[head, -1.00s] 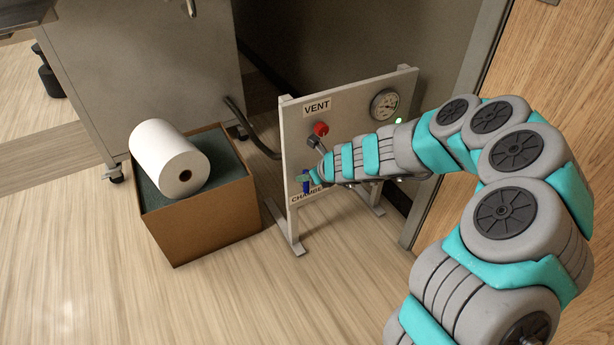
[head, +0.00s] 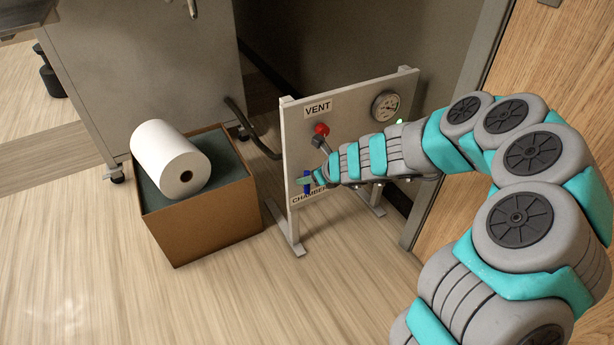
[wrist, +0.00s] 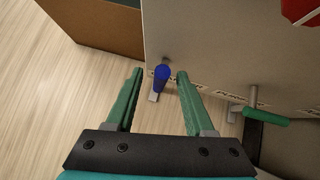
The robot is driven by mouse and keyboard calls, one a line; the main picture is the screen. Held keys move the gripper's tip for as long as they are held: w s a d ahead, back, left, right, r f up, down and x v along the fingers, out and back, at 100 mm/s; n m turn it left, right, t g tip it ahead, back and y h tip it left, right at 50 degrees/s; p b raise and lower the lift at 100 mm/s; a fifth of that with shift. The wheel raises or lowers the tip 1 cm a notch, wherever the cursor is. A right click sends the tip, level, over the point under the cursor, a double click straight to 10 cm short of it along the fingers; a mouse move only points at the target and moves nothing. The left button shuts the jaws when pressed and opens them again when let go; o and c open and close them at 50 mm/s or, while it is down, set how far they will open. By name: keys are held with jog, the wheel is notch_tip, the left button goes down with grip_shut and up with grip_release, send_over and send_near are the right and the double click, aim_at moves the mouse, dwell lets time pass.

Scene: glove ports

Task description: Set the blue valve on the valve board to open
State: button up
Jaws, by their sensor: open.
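The valve board (head: 350,95) is a pale upright panel on feet. The blue valve (head: 307,187) is at its lower left, just above the "CHAMBER" label, and its handle looks about upright in the head view. In the wrist view the blue handle (wrist: 161,78) shows end-on between the fingertips. My gripper (wrist: 160,74) is open, with one green finger on each side of the handle and a visible gap on both sides. In the head view my gripper (head: 313,179) partly covers the valve.
A red knob (head: 321,129), a "VENT" label (head: 317,108) and a gauge (head: 385,106) are on the board. A green handle (wrist: 265,117) shows at right in the wrist view. A cardboard box (head: 207,220) with a white roll (head: 165,158) stands left of the board.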

jog(key=v, duration=0.5)
jog(key=shift+s+d+r+p, duration=0.15)
jog(key=shift+r+p, duration=0.15)
jog(key=shift+p, duration=0.1)
jog(key=s+a+r+n+g+y, duration=0.1)
jog(key=s+a+r+n+g, duration=0.1)
jog(key=s+r+n, duration=0.45)
jog(key=s+a+r+n+g+y, duration=0.1)
jog(key=s+r+n, duration=0.3)
jog(key=s+n, duration=0.5)
jog(key=s+d+n+g+h, duration=0.5)
jog(key=s+d+n+h, duration=0.3)
jog(key=s+d, duration=1.2)
jog(key=s+f+n, duration=0.1)
jog(key=s+n, duration=0.2)
jog(key=s, duration=0.1)
jog(key=shift+s+d, duration=0.2)
